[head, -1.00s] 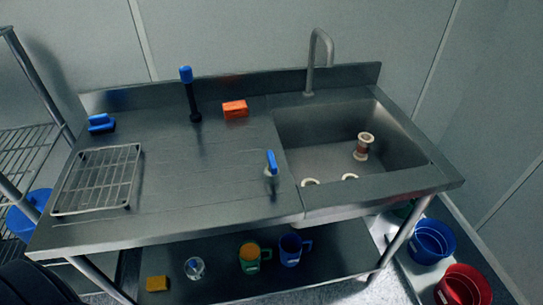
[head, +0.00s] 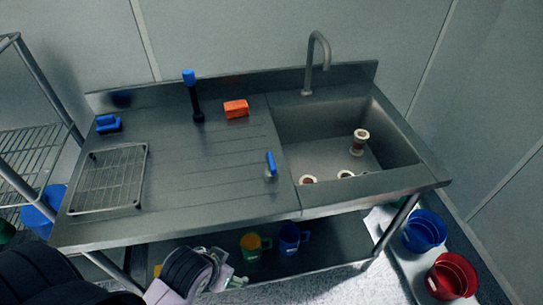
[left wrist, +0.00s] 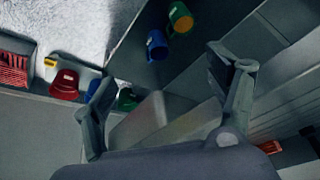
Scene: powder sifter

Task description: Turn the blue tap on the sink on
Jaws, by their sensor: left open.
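The blue tap (head: 271,163) is a small upright blue lever on a pale base, on the steel counter just left of the sink basin (head: 398,150). A grey curved spout (head: 312,62) stands behind the basin. My left gripper (head: 228,278) is low at the front of the counter, below the tap and apart from it, partly hidden by its own arm. In the left wrist view my left gripper (left wrist: 168,75) has its fingers spread, with nothing held between them. I cannot clearly make out the tap in that view. My right gripper is not in view.
White-and-brown spools (head: 359,142) lie in the basin. A wire rack (head: 110,179), blue brush (head: 108,124), blue-topped dark post (head: 194,97) and orange sponge (head: 236,108) are on the counter. Green (head: 251,246) and blue (head: 289,238) mugs stand on the lower shelf. Buckets (head: 452,276) stand at right.

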